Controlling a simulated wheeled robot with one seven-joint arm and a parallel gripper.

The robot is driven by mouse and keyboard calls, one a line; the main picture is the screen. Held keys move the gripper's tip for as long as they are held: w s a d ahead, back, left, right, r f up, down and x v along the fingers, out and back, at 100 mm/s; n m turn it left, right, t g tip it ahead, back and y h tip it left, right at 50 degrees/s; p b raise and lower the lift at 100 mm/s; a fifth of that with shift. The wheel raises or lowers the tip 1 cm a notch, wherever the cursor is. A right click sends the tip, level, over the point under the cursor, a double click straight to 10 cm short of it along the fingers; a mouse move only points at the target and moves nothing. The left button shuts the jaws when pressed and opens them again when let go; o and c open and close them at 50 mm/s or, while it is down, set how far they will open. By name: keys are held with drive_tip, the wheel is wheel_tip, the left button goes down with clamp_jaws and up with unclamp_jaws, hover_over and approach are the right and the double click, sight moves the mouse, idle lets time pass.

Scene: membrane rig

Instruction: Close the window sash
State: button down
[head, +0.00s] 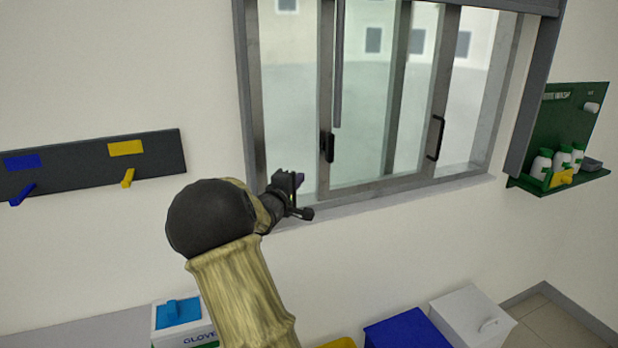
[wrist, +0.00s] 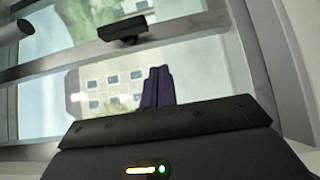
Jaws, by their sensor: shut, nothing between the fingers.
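The window (head: 300,213) has a grey metal frame with several vertical stiles. One stile (head: 327,80) left of centre carries a dark handle (head: 328,147); a second dark pull handle (head: 435,137) is on a stile further right. Whether glass fills the left bay is hard to tell. My gripper (head: 297,180) is at the window's lower left, left of and below the first handle and apart from it. In the wrist view my gripper's fingers (wrist: 160,86) are together and empty, and a dark handle (wrist: 122,30) on a stile shows beyond them.
A rail with blue and yellow hooks (head: 90,165) is on the wall at left. A green shelf (head: 565,140) with bottles is right of the window. Bins, one blue (head: 408,332) and one white (head: 475,315), stand below. A grey rod (head: 338,65) hangs before the glass.

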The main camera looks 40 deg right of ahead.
drive_tip(key=shift+w+f, duration=0.1)
drive_tip(key=shift+f, duration=0.35)
drive_tip(key=p, duration=0.2)
approach(317, 163)
drive_tip(key=x, duration=0.5)
drive_tip(key=shift+d, duration=0.2)
drive_tip(key=shift+w+d, duration=0.1)
drive_tip(key=shift+w, duration=0.05)
